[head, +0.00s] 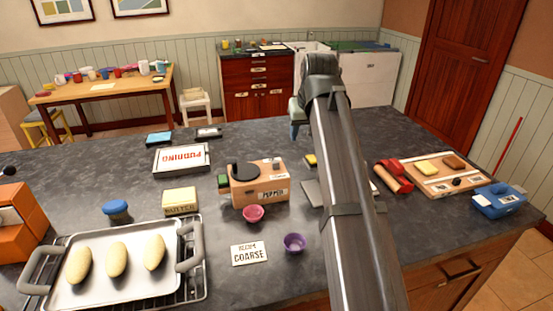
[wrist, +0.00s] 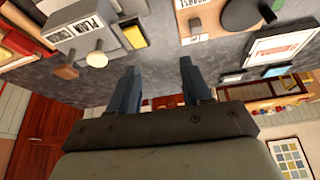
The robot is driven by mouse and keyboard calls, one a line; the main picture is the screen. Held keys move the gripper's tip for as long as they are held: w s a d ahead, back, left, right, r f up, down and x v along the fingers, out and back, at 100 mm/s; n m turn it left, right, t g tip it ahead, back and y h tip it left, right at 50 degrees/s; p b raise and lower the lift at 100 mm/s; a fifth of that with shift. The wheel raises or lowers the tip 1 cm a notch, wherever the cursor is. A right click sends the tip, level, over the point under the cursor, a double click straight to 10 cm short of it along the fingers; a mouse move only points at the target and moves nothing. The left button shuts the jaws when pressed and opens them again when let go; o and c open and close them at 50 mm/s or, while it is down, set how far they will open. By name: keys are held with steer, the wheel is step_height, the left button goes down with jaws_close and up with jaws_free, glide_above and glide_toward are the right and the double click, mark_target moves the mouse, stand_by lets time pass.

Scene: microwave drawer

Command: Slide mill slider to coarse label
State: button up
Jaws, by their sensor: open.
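The mill (head: 250,194) is a wooden box with a black round top, a green part at its left and a PEPPER label on its front. It stands mid-counter in the head view and partly shows at the top of the wrist view (wrist: 201,12). I cannot make out its slider or coarse label clearly. A card (head: 249,254) reading RECIPE COARSE lies in front of it. My gripper (head: 296,130) is raised behind and right of the mill, partly hidden by my arm. In the wrist view its fingers (wrist: 161,85) are apart, with nothing between them.
A grey box (wrist: 80,28) with knobs is mostly hidden behind my arm in the head view. Pink (head: 253,213) and purple (head: 294,243) bowls stand before the mill. A butter box (head: 180,200) and bread tray (head: 76,297) are left.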

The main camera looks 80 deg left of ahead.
mark_target(276, 161)
steer(key=s+r+n, duration=0.1)
steer(key=s, duration=0.5)
steer(key=shift+g+h, duration=0.3)
steer(key=x, duration=0.9)
steer(key=a+x, duration=0.1)
steer(key=x, duration=0.4)
steer(key=shift+r, duration=0.25)
jaws_close()
steer(key=shift+d, duration=0.1)
